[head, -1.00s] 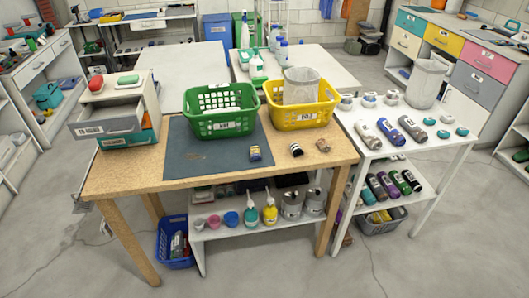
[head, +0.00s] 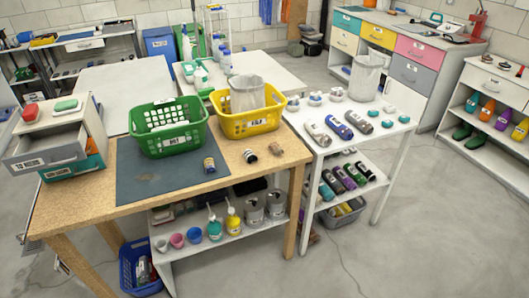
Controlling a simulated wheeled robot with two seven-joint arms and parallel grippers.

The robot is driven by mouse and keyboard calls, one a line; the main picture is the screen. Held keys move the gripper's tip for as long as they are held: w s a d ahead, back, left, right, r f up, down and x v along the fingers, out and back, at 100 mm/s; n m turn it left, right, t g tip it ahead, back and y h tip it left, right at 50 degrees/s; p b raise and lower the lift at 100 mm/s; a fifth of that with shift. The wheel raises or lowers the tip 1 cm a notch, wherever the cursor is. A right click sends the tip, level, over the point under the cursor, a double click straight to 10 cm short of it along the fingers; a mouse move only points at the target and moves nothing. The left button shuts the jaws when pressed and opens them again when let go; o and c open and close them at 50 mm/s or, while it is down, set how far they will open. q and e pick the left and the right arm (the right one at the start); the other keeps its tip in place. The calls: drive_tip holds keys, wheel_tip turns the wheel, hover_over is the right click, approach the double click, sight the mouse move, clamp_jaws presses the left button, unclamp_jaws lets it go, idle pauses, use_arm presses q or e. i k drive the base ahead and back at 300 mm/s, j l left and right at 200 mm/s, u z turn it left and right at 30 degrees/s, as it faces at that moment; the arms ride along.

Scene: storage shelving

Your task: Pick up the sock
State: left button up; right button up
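A small black-and-white rolled item (head: 249,156), which may be the sock, lies near the front right of the wooden table (head: 222,180) in the head view. It is too small to be sure. A small brownish bundle (head: 275,149) lies just to its right, and I cannot tell whether it is the sock instead. A small can with a yellow and dark label (head: 209,164) stands to the left, at the right side of the dark mat (head: 150,188). Neither of my grippers is in view.
A green basket (head: 170,142) and a yellow basket (head: 246,124) stand behind the small items. A drawer unit (head: 50,152) is at the table's left. A white table (head: 318,150) with several bottles adjoins on the right. The floor (head: 440,230) at the front right is clear.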

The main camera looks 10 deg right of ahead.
sight(274, 147)
drive_tip(key=i+l, duration=0.2)
drive_tip(key=l, duration=0.15)
drive_tip(key=i+l+u, duration=0.1)
drive_tip(key=i+l, duration=0.15)
drive_tip(key=l, duration=0.15)
drive_tip(key=i+l+u, duration=0.1)
drive_tip(key=l, duration=0.25)
drive_tip(key=i+l, duration=0.3)
drive_tip(key=l, duration=0.15)
drive_tip(key=i+l+u, duration=0.1)
drive_tip(key=l, duration=0.25)
drive_tip(key=i, duration=0.1)
